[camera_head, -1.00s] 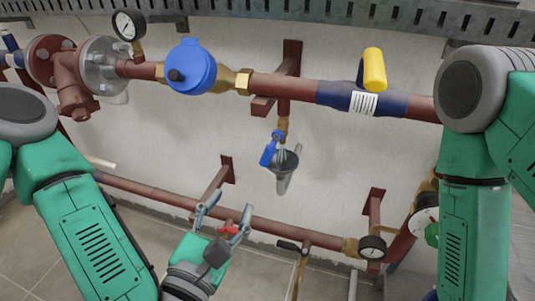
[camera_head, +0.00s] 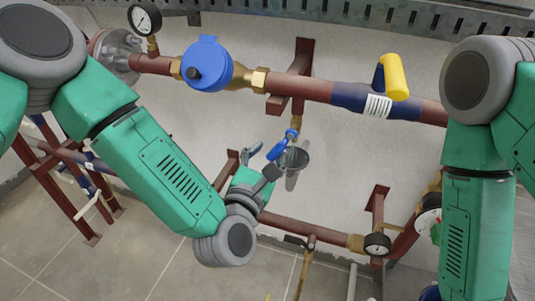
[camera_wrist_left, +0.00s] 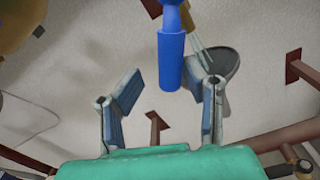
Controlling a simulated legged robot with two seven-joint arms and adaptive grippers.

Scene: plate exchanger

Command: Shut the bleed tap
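The bleed tap (camera_head: 291,134) is a small brass valve with a blue lever (camera_head: 278,150), hanging on a short branch below the main pipe. The lever slants down and to the left in the head view. In the left wrist view the blue lever (camera_wrist_left: 171,62) hangs down from the top. My left gripper (camera_head: 266,149) is right beside the lever in the head view. In the left wrist view my left gripper (camera_wrist_left: 162,84) is open, with the lever's lower end between its fingertips, apart from both. My right gripper is out of view.
A grey funnel (camera_head: 294,158) sits just below the tap, close to one finger. The main pipe (camera_head: 310,88) carries a blue meter (camera_head: 207,64) and a yellow-handled valve (camera_head: 396,77).

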